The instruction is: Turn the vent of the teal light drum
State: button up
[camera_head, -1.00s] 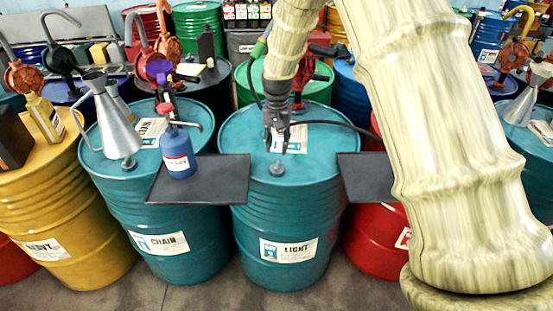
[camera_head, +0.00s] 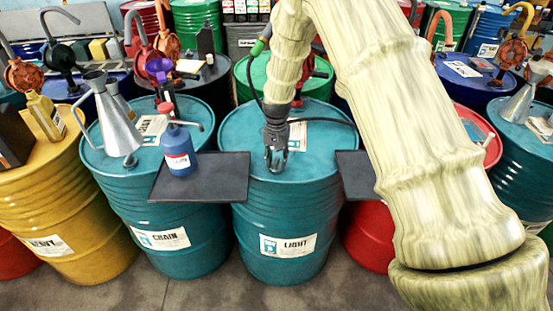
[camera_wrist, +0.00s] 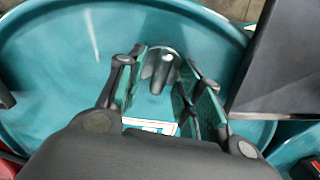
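The teal light drum (camera_head: 287,258) stands in the middle of the head view, with a white LIGHT label on its front. Its vent, a small grey knob (camera_wrist: 158,68), shows on the drum top in the wrist view, between and just beyond my fingertips. My gripper (camera_head: 276,160) points down over the front part of the drum lid and hides the vent in the head view. In the wrist view my gripper (camera_wrist: 160,78) is open, with its fingers on either side of the knob; contact cannot be told. A white paper (camera_wrist: 150,125) lies on the lid under the gripper.
Dark trays (camera_head: 200,180) and (camera_head: 356,176) flank the drum lid. A blue bottle (camera_head: 180,158) stands on the left tray. The teal chain drum (camera_head: 168,262), with a metal funnel (camera_head: 118,125), is to the left. A red drum (camera_head: 368,240) is to the right.

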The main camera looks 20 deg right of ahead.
grip_shut()
jog(key=shift+n, duration=0.3)
jog(key=n, duration=0.3)
jog(key=shift+n+b, duration=0.3)
jog(key=n, duration=0.4)
jog(key=shift+w+a+n, duration=0.1)
jog(key=shift+n, duration=0.2)
jog(key=n, duration=0.4)
jog(key=shift+n, duration=2.5)
